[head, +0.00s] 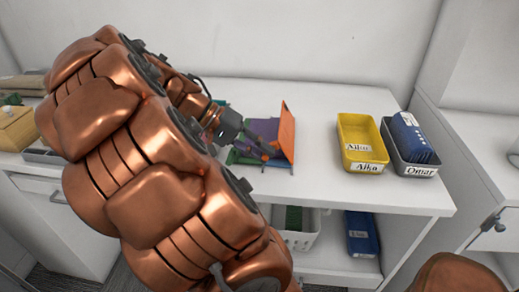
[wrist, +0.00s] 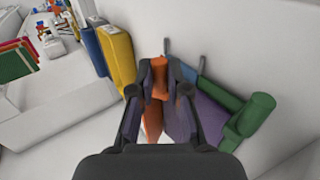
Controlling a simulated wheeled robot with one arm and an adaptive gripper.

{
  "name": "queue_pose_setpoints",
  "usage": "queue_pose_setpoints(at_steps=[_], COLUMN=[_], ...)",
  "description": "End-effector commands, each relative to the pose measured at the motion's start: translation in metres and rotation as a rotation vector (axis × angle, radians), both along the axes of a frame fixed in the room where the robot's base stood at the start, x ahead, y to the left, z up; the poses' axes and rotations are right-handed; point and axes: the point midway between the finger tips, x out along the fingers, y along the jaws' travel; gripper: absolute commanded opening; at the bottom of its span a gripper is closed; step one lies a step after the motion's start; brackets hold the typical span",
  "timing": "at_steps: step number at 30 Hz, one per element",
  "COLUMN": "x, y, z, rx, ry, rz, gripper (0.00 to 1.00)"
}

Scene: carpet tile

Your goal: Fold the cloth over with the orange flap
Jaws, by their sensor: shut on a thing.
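My gripper (head: 270,150) reaches in from the left, low over the cloth at the flap's base. In the wrist view my gripper (wrist: 159,68) has the orange flap (wrist: 157,85) between its fingers and is shut on it. Purple cloth (wrist: 200,108) and a green rolled part (wrist: 250,115) show to the right. My arm and fingers hide some of the cloth.
A yellow bin (head: 361,145) labelled Aika and a grey bin (head: 414,169) labelled Omar, holding blue items, stand right of the cloth. A wall is behind. Clear tabletop lies between cloth and bins. A shelf below holds a white basket (head: 296,240) and blue box (head: 362,234).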

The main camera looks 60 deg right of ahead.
Motion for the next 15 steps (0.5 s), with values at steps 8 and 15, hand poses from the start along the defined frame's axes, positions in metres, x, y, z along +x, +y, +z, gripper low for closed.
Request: queue_pose_setpoints(at_steps=[8, 15], x=[0.0054, 0.0046], y=[0.0017, 0.0018], z=[-0.009, -0.0072], rx=[0.014, 0.011], ry=[-0.017, -0.015], rz=[0.006, 0.005], gripper=[0.2, 0.41])
